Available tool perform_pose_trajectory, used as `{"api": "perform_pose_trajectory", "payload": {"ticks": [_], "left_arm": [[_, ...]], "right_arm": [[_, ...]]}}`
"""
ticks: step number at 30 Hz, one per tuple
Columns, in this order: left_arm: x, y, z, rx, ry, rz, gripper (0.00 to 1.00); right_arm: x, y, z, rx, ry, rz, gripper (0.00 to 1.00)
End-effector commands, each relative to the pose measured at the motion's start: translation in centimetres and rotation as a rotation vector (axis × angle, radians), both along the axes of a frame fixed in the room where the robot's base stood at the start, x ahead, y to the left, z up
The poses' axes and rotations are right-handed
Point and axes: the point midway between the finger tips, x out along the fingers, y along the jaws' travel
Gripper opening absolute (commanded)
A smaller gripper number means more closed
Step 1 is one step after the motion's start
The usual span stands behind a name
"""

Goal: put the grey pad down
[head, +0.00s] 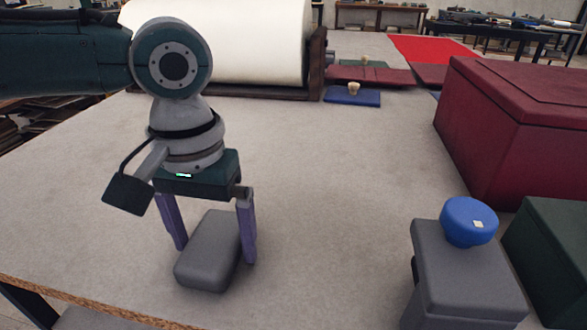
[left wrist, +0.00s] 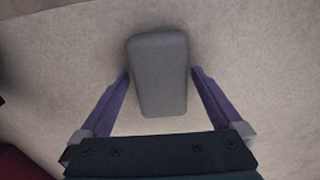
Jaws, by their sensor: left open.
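The grey pad (head: 210,252) is a rounded block lying on the pale table at the front left in the head view. My left gripper (head: 215,250) is open, with its purple fingers on either side of the pad. In the left wrist view the pad (left wrist: 158,75) lies between and beyond the fingertips of the left gripper (left wrist: 160,75), with a gap showing on both sides. My right gripper is in neither view.
A grey box (head: 465,275) with a blue knob (head: 469,222) stands at the front right, beside a dark green box (head: 555,245). A large dark red box (head: 525,130) is behind them. A cream roll (head: 225,45) lies at the back. The table middle is clear.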

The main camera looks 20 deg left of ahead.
Motion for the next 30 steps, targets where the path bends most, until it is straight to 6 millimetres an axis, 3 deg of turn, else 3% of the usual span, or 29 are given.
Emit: {"api": "perform_pose_trajectory", "payload": {"ticks": [12,18,23,30], "left_arm": [[0.1,0.0,8.5,-0.001,-0.004,0.001,1.00],[0.1,0.0,11.3,-0.001,-0.002,0.002,1.00],[-0.5,-1.3,10.9,-0.017,-0.007,-0.062,1.00],[-4.5,-9.1,6.0,-0.162,-0.132,-0.398,1.00]], "right_arm": [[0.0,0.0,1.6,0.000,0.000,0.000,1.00],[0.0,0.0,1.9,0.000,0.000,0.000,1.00],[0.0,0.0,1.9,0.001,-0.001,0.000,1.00],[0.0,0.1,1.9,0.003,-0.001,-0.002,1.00]]}}
